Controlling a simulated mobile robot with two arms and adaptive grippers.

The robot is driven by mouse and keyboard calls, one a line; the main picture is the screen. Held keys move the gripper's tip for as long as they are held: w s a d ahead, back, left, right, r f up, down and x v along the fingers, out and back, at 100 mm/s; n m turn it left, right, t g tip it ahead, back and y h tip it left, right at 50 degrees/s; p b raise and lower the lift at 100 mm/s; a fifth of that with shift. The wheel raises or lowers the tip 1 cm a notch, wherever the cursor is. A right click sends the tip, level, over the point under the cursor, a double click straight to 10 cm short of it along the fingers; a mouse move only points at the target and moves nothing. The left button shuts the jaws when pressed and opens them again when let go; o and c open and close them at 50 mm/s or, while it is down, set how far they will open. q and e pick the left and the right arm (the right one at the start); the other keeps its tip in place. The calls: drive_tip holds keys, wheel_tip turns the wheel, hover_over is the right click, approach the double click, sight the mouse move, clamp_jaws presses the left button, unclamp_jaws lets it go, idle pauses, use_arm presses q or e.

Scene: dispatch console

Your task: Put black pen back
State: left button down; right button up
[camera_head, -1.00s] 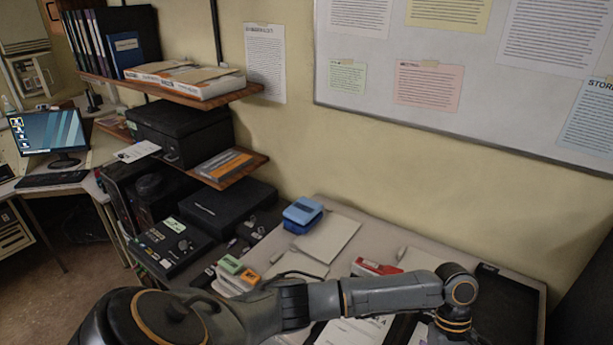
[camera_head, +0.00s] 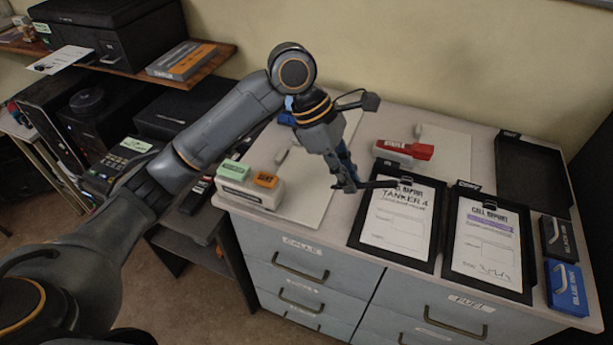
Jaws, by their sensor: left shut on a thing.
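My left gripper (camera_head: 347,187) points down over the worktop, just left of the left clipboard (camera_head: 352,238). It is shut on a thin dark pen (camera_head: 388,184), which sticks out to the right, nearly level, across the top of that clipboard. Whether the pen touches the clipboard I cannot tell. A black box (camera_head: 552,241) with a label that seems to read black ink stands at the worktop's right end. A blue box (camera_head: 567,290) labelled blue ink is in front of it. My right gripper is not in view.
A second clipboard (camera_head: 487,287) lies right of the first. An empty-looking black tray (camera_head: 530,172) is at the back right. A red and white stapler-like thing (camera_head: 405,150) lies behind the clipboards. A cream box with green and orange stamps (camera_head: 250,192) stands at left.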

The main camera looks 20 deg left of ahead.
use_arm(q)
drive_tip(key=w+a+f, duration=0.2)
drive_tip(key=w, duration=0.1)
drive_tip(key=w+a+f+p, duration=0.1)
drive_tip(key=w+f, duration=0.2)
drive_tip(key=w+a+f, duration=0.2)
drive_tip(key=w+f, duration=0.1)
drive_tip(key=shift+w+a+p, duration=0.3)
drive_tip(key=shift+w+a+f, duration=0.1)
drive_tip(key=shift+w+f, duration=0.25)
drive_tip(key=shift+f, duration=0.1)
wheel_tip(320, 180, down, 3)
drive_tip(key=shift+a+p, duration=0.15)
drive_tip(key=shift+p, duration=0.45)
drive_tip(key=shift+f, duration=0.2)
drive_tip(key=shift+f, duration=0.1)
drive_tip(key=c, duration=1.4)
unclamp_jaws()
